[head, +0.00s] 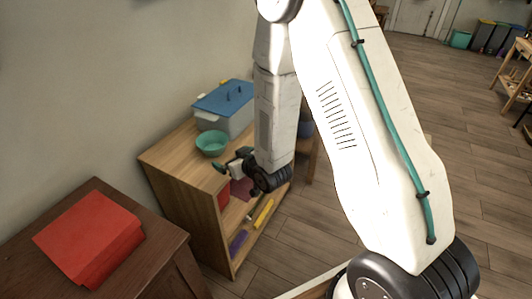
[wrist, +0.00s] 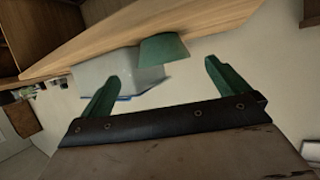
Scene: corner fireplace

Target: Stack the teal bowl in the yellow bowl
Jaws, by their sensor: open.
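The teal bowl (head: 212,143) sits upright on top of a wooden shelf unit, in front of a lidded box. In the wrist view the teal bowl (wrist: 163,48) appears upside down, beyond and roughly between my fingertips. My gripper (head: 222,168) is just in front of the bowl in the head view, near the shelf's edge. Its two green fingers (wrist: 161,72) are spread apart with nothing between them, and they look apart from the bowl. No yellow bowl shows in either view; my arm covers part of the shelf.
The wooden shelf (head: 165,155) has lower levels holding a yellow item (head: 263,213) and a purple item (head: 238,243). A grey box with a blue lid (head: 225,100) stands behind the bowl. A red block (head: 90,238) lies on a dark cabinet at left.

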